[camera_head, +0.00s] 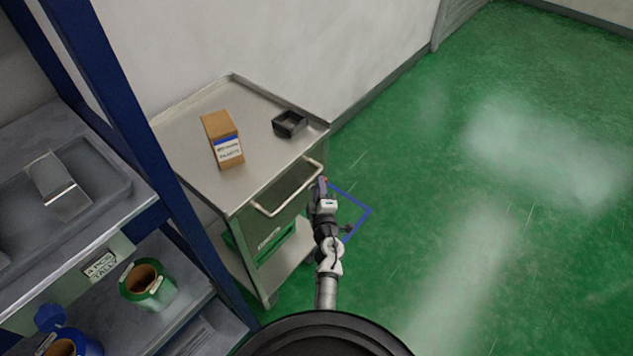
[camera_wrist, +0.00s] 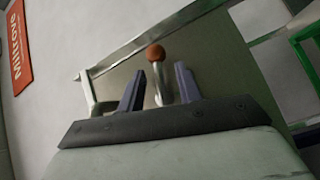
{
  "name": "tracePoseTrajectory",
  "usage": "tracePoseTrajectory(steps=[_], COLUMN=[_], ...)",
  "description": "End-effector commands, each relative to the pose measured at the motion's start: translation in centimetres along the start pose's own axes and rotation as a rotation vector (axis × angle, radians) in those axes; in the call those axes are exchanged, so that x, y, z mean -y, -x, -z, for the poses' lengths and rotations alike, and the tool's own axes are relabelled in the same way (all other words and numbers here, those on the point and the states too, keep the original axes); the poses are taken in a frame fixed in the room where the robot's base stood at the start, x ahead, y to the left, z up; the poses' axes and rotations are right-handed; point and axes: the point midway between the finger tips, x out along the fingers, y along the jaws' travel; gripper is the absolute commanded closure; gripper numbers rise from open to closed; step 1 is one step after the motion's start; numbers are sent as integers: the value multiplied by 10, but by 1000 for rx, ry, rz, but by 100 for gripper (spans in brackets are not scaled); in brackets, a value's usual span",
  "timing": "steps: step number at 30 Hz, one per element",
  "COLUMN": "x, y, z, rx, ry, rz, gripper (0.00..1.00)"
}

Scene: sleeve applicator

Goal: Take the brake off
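The brake appears to be a short metal lever with an orange-red ball knob (camera_wrist: 156,54), on the side of the steel cart (camera_head: 185,145). In the wrist view the lever stands upright between the two dark fingers of my gripper (camera_wrist: 159,72), with a gap on each side. The knob shows above the fingertips. My gripper is open. In the head view my gripper (camera_head: 321,187) is at the cart's right side, just beyond the drawer handle (camera_head: 290,190); the lever is too small there to make out clearly.
A cardboard box (camera_head: 220,137) and a small black tray (camera_head: 290,123) stand on the cart top. A green crate (camera_head: 275,242) sits on its lower shelf. A blue-framed rack (camera_head: 120,105) stands at left. The green floor (camera_head: 500,220) at right is clear.

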Motion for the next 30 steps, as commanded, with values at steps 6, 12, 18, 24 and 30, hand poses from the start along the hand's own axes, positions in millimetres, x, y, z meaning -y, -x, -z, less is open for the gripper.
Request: tracePoseTrajectory(steps=[6, 12, 18, 24, 30], x=[0, 0, 0, 0, 6], y=[0, 0, 0, 0, 0], z=[-1, -1, -1, -1, -3], rx=[0, 0, 0, 1, -9], ry=[0, 1, 1, 2, 35], rz=[0, 0, 0, -1, -33], gripper=[66, 68, 94, 100, 100])
